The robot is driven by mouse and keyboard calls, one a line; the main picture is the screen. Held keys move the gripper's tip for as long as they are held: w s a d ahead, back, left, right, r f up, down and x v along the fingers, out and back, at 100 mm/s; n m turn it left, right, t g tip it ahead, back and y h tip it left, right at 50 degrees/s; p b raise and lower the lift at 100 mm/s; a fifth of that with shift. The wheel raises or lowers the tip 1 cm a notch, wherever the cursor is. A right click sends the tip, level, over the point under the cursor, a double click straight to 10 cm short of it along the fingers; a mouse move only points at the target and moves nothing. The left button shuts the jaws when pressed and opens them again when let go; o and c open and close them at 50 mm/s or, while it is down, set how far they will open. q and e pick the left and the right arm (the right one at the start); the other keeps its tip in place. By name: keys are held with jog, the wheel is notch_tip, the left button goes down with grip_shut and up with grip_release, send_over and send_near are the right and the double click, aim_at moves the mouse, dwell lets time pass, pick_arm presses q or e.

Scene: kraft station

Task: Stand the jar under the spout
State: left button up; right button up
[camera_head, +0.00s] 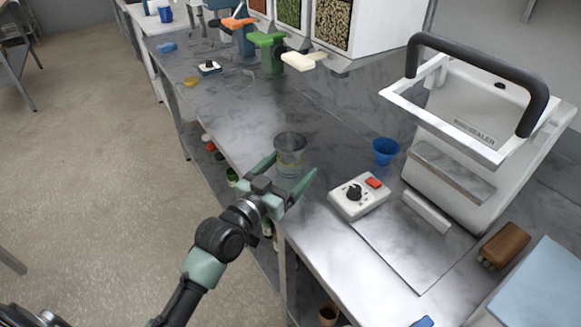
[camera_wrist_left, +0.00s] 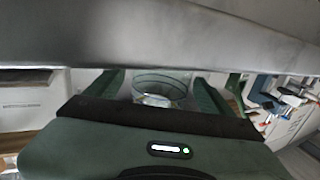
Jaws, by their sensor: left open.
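A clear glass jar (camera_head: 290,146) stands near the left edge of the grey worktop. My left gripper (camera_head: 293,165) is open, with its green fingers on either side of the jar. In the left wrist view the jar (camera_wrist_left: 160,84) shows between the two fingers of the gripper (camera_wrist_left: 158,92), with a gap at each side. At the back are dispensers with an orange spout (camera_head: 238,23), a green spout (camera_head: 266,40) and a cream spout (camera_head: 303,61). The jar is well in front of the spouts. My right gripper is not in view.
A white control box (camera_head: 357,196) with a black knob, a blue cup (camera_head: 385,150) and a large white sealer (camera_head: 470,130) stand right of the jar. A brown block (camera_head: 503,245) lies farther right. The worktop (camera_head: 235,115) between jar and spouts is mostly clear.

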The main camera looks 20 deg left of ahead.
aim_at(292, 159)
pick_arm(q)
jog(key=x, duration=0.2)
jog(key=shift+w+d+f, duration=0.1)
jog(key=shift+w, duration=0.55)
jog(key=c, duration=1.8)
notch_tip(292, 159, up, 10)
jog(key=shift+f+p, duration=0.1)
jog(key=shift+p, duration=0.4)
jog(key=shift+n+y, duration=0.8)
jog(key=shift+y, duration=0.1)
jog(key=s+f, duration=0.1)
jog(key=s, duration=0.1)
jog(key=s+f, duration=0.3)
jog(key=s, duration=0.1)
jog(key=shift+s+d+f, duration=0.1)
jog(key=shift+s+f, duration=0.25)
jog(key=shift+s, duration=0.05)
jog(key=s+f+y, duration=0.1)
jog(key=s, duration=0.4)
jog(key=s+a+f+n+y, duration=0.1)
jog(key=s+f, duration=0.1)
jog(key=s, duration=0.3)
jog(key=s+a+f, duration=0.1)
jog(key=s+f, duration=0.1)
jog(key=s, duration=0.4)
jog(key=shift+s+t+y, duration=0.1)
jog(key=shift+t+y, duration=0.2)
jog(key=shift+y, duration=0.1)
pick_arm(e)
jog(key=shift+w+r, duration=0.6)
